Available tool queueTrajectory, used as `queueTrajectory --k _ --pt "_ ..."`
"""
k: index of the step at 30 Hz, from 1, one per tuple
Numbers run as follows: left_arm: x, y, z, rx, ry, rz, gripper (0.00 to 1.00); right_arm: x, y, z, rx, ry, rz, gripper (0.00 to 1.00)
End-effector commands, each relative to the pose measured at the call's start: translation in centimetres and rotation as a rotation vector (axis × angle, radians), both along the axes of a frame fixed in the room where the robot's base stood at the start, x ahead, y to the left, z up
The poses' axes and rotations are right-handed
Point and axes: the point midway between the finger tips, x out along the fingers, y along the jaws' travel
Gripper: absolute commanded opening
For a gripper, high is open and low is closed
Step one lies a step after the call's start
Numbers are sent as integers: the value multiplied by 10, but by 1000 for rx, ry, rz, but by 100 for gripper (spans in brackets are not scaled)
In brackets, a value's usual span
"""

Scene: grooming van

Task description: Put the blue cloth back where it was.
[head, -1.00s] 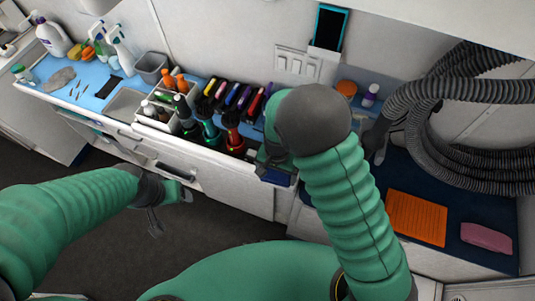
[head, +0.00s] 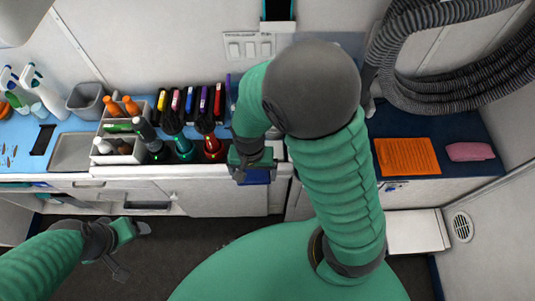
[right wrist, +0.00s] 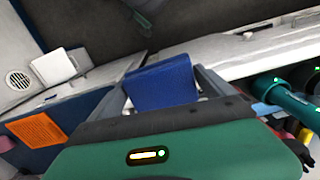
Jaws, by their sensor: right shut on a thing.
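The blue cloth (head: 257,176) hangs from my right gripper (head: 252,166), in front of the counter's front edge in the head view. In the right wrist view the cloth (right wrist: 165,84) is a folded blue piece between the two grey fingers, which are shut on it. My right forearm and wrist hide part of the counter behind. My left gripper (head: 132,250) is low at the left, over the dark floor, with its fingers apart and nothing between them.
An orange mat (head: 407,156) and a pink cloth (head: 470,151) lie on the dark blue surface at right. Grey hoses (head: 440,60) hang above.

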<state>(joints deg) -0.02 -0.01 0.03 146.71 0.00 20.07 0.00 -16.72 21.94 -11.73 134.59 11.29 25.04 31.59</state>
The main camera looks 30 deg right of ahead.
Motion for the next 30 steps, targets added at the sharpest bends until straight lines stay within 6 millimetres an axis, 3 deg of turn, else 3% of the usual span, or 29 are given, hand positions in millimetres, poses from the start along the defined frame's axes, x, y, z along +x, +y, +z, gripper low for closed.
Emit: queueTrajectory --k 1,3,6,11,17,19,30 --pt "0 0 -18 0 0 0 75 -12 -4 -10 0 -3 -7 28" --pt "0 0 -26 0 0 0 75 -28 -10 -11 -1 -3 -16 28" --pt "0 0 -34 0 0 1 75 -46 -15 -12 -3 -2 -24 28" --pt "0 1 -34 0 -1 1 75 -58 -21 -10 -5 -2 -31 28" --pt "0 0 -10 0 -1 1 75 -37 -37 -7 -4 3 -35 28" --pt "1 0 -17 0 -2 1 75 -23 -45 -14 -3 -1 -34 28" --pt "0 0 -12 0 -1 1 75 41 -83 -20 -5 -2 -32 28"
